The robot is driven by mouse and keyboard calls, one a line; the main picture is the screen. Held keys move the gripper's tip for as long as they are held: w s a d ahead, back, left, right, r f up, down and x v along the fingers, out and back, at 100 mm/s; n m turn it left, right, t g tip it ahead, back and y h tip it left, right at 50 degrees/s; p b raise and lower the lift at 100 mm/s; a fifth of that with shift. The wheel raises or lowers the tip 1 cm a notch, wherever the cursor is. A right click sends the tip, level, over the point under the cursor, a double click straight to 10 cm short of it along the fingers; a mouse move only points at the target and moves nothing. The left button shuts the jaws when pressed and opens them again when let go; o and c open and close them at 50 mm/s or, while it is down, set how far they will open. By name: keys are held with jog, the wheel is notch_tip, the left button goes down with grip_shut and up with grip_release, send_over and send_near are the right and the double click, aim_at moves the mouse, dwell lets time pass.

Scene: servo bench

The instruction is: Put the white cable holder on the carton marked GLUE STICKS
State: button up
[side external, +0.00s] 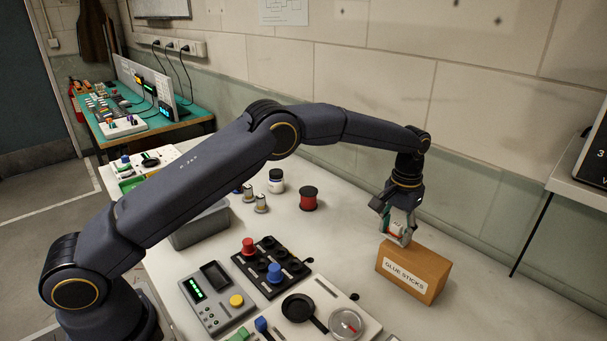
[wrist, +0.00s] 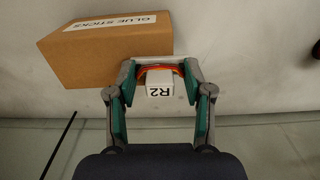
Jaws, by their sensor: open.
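The carton (side external: 413,270) marked GLUE STICKS stands on the bench at the right, its label facing the side camera. It also shows at the upper left of the wrist view (wrist: 105,58). The white cable holder (wrist: 160,89), marked R2 and with an orange cable, is between the fingers of my gripper (wrist: 160,78). In the side view the holder (side external: 396,228) is partly hidden by my gripper (side external: 398,236), at the carton's left back top end. My gripper is open, with a finger on either side of the holder. I cannot tell whether the holder rests fully on the carton.
A red spool (side external: 309,199), a white jar (side external: 276,181) and small knobs stand mid-bench. A grey bin (side external: 200,228) is at the left. Control panels (side external: 215,299) and a panel with a black dial (side external: 298,308) lie in front. The bench between spool and carton is clear.

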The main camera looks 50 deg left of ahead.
notch_tip(320, 180, up, 13)
notch_tip(320, 180, up, 4)
send_over(396, 224)
jog(key=s+a, duration=0.2)
jog(key=s+a+r+t, duration=0.2)
jog(key=s+a+r, duration=0.4)
jog(key=s+r, duration=0.3)
jog(key=s+a+f+t, duration=0.1)
jog(key=s+a+f, duration=0.1)
jog(key=s, duration=0.6)
jog(key=s+a+f+t, duration=0.1)
jog(key=s+f, duration=0.2)
jog(key=s, duration=0.5)
jog(key=s+a+f+t, duration=0.1)
jog(key=s+a+f, duration=0.1)
jog(key=s, duration=0.7)
jog(key=shift+a+f+t, duration=0.3)
jog(key=shift+a+f, duration=0.05)
